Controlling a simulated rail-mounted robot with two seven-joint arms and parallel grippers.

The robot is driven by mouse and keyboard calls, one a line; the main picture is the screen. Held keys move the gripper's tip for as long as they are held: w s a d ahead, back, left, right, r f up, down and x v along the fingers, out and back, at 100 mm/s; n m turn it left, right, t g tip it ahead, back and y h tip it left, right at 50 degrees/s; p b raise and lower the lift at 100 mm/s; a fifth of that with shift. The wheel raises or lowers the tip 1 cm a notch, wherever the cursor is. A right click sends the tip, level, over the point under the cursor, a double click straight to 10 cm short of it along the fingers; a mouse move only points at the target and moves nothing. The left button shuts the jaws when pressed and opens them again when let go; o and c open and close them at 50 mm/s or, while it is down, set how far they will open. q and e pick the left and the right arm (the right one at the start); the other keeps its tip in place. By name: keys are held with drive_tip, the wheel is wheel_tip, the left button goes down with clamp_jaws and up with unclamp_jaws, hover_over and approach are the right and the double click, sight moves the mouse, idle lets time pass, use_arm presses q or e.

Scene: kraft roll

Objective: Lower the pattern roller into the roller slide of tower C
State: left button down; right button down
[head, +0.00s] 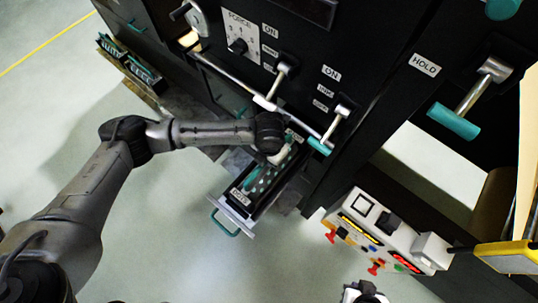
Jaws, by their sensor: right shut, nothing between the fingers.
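A narrow roller slide (240,204) is pulled out from the black tower, with a label that seems to read DOTS and a teal handle (224,222) at its front. A teal pattern roller with white dots (262,178) shows within the slide's outline; I cannot tell whether it rests on the bottom. My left gripper (276,154) is over the slide's inner end; its fingers are mostly hidden by its wrist, so its grip is unclear. My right gripper (365,292) is at the bottom edge, shut and empty, away from the slide.
A long rail (237,90) and levers with teal grips (453,121) stick out of the black tower front. A white control box (385,230) with buttons and red knobs stands at lower right. Racks with teal rollers (140,70) lie at upper left. The floor left of the slide is clear.

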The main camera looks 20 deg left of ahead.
use_arm(q)
drive_tip(key=shift+f, duration=0.15)
drive_tip(key=c, duration=1.2)
unclamp_jaws()
drive_tip(key=shift+w, duration=0.1)
drive_tip(key=shift+o, duration=0.9)
drive_tip(key=shift+f, duration=0.1)
drive_tip(key=shift+f, duration=0.1)
